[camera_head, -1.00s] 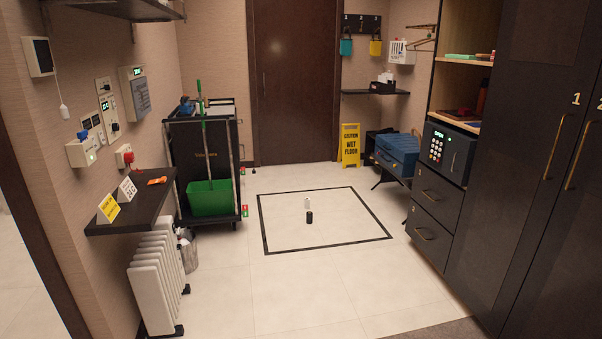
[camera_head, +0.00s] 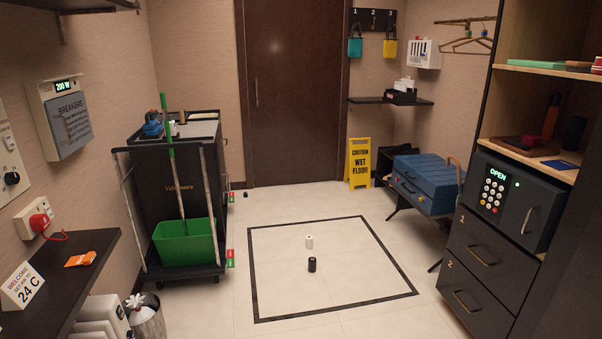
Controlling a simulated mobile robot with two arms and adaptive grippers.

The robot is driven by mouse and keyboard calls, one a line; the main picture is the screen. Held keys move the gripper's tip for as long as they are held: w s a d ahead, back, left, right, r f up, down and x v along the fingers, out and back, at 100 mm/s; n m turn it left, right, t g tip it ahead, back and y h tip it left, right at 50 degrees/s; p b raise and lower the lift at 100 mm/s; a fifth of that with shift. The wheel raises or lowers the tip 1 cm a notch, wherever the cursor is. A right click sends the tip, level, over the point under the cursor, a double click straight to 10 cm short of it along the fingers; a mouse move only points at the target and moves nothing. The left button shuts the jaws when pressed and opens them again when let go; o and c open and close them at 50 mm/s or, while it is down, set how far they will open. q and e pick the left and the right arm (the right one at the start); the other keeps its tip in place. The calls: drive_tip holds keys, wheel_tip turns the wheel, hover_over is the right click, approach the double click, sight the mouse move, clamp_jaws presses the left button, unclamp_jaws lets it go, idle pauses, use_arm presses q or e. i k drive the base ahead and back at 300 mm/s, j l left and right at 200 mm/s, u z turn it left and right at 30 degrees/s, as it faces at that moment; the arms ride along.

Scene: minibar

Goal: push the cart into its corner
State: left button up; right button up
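The black housekeeping cart (camera_head: 178,185) stands upright at the left, close to the left wall and short of the back wall. A green bucket (camera_head: 188,243) sits on its near end, with a green-handled mop or broom (camera_head: 171,155) leaning in it. A pale push handle frame rises at its near end. Red and green markers (camera_head: 230,258) lie on the floor along its right side. I cannot tell whether the cart touches the wall. Neither of my grippers is in view.
A black-outlined floor square (camera_head: 258,280) with a white bottle (camera_head: 309,242) and a black bottle (camera_head: 312,265) lies right of the cart. A wet-floor sign (camera_head: 358,163) stands by the door (camera_head: 292,90). A shelf (camera_head: 60,270) juts out at the near left.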

sight(193, 145)
drive_tip(key=i, duration=1)
drive_tip(key=i+j+z, duration=0.15)
drive_tip(key=i, duration=0.8)
drive_tip(key=u, duration=1.4)
